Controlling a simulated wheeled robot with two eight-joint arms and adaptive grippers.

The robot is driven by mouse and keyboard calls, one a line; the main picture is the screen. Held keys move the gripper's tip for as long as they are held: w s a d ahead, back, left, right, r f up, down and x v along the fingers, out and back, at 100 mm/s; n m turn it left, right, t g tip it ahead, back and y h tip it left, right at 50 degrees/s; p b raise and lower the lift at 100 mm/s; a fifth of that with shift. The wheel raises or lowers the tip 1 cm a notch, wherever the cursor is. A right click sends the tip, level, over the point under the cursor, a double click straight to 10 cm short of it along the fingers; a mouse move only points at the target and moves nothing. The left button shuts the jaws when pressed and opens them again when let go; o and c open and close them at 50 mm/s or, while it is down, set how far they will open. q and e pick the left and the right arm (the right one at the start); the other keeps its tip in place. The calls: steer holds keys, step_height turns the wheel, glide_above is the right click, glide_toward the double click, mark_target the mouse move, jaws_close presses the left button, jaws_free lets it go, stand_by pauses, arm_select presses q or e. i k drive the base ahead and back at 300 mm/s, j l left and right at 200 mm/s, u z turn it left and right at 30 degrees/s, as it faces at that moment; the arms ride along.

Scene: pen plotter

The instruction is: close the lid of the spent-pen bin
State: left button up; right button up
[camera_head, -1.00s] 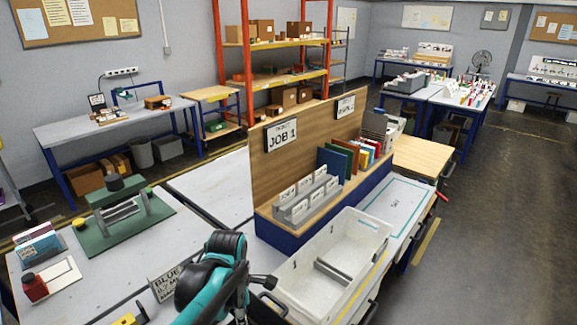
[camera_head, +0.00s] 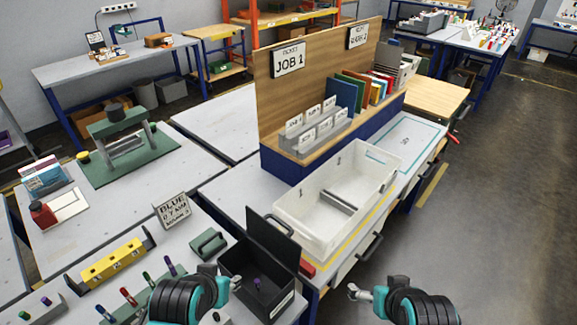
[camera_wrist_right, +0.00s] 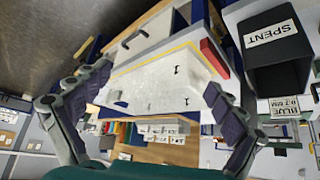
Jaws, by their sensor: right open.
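The spent-pen bin (camera_head: 258,278) is a black open-topped box at the front of the bench. Its black lid (camera_head: 272,240) stands raised along the far edge. A purple pen shows inside. In the right wrist view the bin (camera_wrist_right: 283,66) is at the upper right, with a SPENT label. My left gripper (camera_head: 232,284) is beside the bin's left side; its jaws are too unclear to judge. My right gripper (camera_head: 362,292) is to the right of the bin, apart from it. In the right wrist view its fingers (camera_wrist_right: 158,85) are spread and empty.
A white tray (camera_head: 308,222) with a grey divider stands behind and right of the bin. A green block with a handle (camera_head: 208,243), a yellow rack (camera_head: 113,262) and several pens lie left of the bin. A BLUE sign (camera_head: 173,209) stands behind them. Open floor lies at right.

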mark_target(280, 244)
steer(key=i+l+u, duration=0.2)
steer(key=l+u, duration=0.25)
steer(key=i+l+u, duration=0.2)
steer(key=l+u, duration=1.65)
steer(key=k+l+u, duration=0.25)
steer(key=l+u, duration=0.2)
steer(key=k+j+u, duration=0.1)
steer(key=k+j, duration=0.05)
steer(key=j, duration=0.05)
